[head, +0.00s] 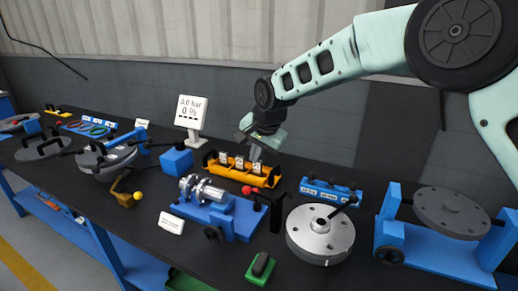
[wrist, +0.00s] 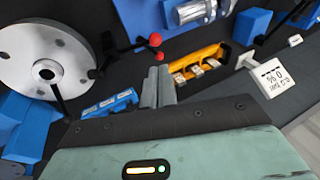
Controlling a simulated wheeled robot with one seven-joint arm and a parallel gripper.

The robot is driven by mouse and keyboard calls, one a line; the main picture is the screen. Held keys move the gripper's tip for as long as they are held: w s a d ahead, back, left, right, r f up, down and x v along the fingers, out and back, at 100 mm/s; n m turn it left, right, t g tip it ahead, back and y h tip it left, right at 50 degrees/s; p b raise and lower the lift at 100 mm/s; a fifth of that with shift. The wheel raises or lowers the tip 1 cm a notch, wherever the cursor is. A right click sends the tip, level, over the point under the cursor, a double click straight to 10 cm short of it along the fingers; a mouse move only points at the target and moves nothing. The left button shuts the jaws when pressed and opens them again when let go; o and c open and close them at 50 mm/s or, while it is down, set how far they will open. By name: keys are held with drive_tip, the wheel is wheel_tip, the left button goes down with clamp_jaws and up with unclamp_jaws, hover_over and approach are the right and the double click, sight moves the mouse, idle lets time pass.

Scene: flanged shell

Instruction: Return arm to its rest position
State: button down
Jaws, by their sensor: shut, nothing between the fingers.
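My gripper (head: 255,153) hangs at the end of my pale green arm, above the back of the dark bench, near the orange tray (head: 236,176). Its two grey fingers (wrist: 158,85) lie together in the wrist view with nothing between them. In the wrist view the orange tray (wrist: 213,57) is to the right of the fingertips, with several small labelled pieces in it. The fingers appear apart from the tray, but they overlap its back edge in the head view.
A grey flanged disc (head: 320,234) sits right of centre. A blue fixture with metal flanged shell (head: 205,190) stands in front of the tray. A white display (head: 190,112) stands behind left. A blue rack (head: 331,191) and a blue stand with grey disc (head: 451,212) are at right.

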drive_tip(key=s+d+n+g, duration=0.1)
drive_tip(key=s+d+n, duration=0.3)
drive_tip(key=s, duration=0.9)
drive_tip(key=s+d+r+n+g+h, duration=0.1)
drive_tip(key=s+d+n, duration=0.3)
drive_tip(key=s+d, duration=0.5)
drive_tip(key=s+d+n+g+h, duration=0.1)
drive_tip(key=s+d+n, duration=0.3)
drive_tip(key=s, duration=1.4)
drive_tip(key=d, duration=0.3)
drive_tip(key=shift+d+r+g, duration=0.25)
drive_tip(key=shift+d+g, duration=0.05)
